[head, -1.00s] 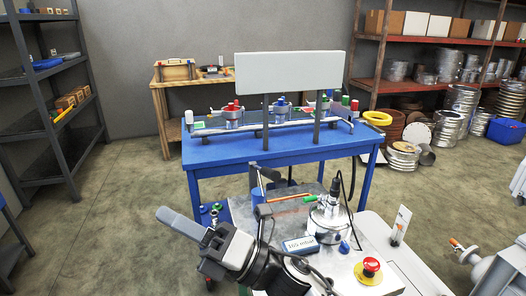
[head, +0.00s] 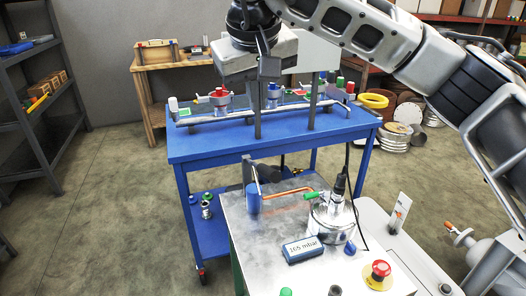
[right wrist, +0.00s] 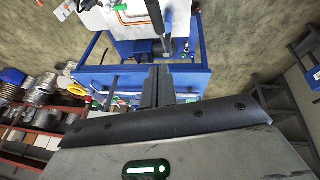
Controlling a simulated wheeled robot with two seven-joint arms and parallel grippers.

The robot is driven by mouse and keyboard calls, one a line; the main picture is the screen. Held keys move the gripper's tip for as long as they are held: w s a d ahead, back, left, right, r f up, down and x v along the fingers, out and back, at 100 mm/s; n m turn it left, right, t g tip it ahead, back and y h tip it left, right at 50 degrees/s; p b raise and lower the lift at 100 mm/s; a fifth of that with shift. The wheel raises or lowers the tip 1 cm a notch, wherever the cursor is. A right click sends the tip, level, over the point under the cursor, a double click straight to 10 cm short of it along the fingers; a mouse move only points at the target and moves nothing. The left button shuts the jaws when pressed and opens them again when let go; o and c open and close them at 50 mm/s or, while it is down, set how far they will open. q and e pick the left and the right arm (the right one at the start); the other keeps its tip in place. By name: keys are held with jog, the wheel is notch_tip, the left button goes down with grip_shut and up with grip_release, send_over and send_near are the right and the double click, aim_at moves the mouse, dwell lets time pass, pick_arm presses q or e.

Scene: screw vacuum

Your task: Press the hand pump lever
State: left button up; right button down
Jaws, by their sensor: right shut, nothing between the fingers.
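On the metal-topped cart (head: 285,235), a blue upright cylinder (head: 253,200) stands at the far left corner with a thin lever-like rod (head: 257,178) tilted above it; this looks like the hand pump. Dark bars behind it make the lever's outline hard to tell. My right gripper (head: 269,76) is raised above the blue table, well up and away from the pump, pointing down. Its fingers are together and empty; they also show in the right wrist view (right wrist: 167,85). There, a dark upright bar (right wrist: 156,18) shows beyond the fingertips. My left gripper is out of view.
Behind, the blue table (head: 225,143) carries a rail of clamps and a panel on posts.

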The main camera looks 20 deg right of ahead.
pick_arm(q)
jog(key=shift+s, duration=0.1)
pick_arm(e)
jog(key=p, duration=0.2)
send_over(265, 166)
jog(key=s, duration=0.1)
jog(key=f, duration=1.1)
jog(key=shift+a+f, duration=0.25)
jog(key=shift+a, duration=0.15)
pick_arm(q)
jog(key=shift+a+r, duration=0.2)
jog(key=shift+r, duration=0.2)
pick_arm(e)
jog(key=shift+s+d+f, duration=0.15)
jog(key=shift+s+f, duration=0.15)
jog(key=shift+f, duration=0.4)
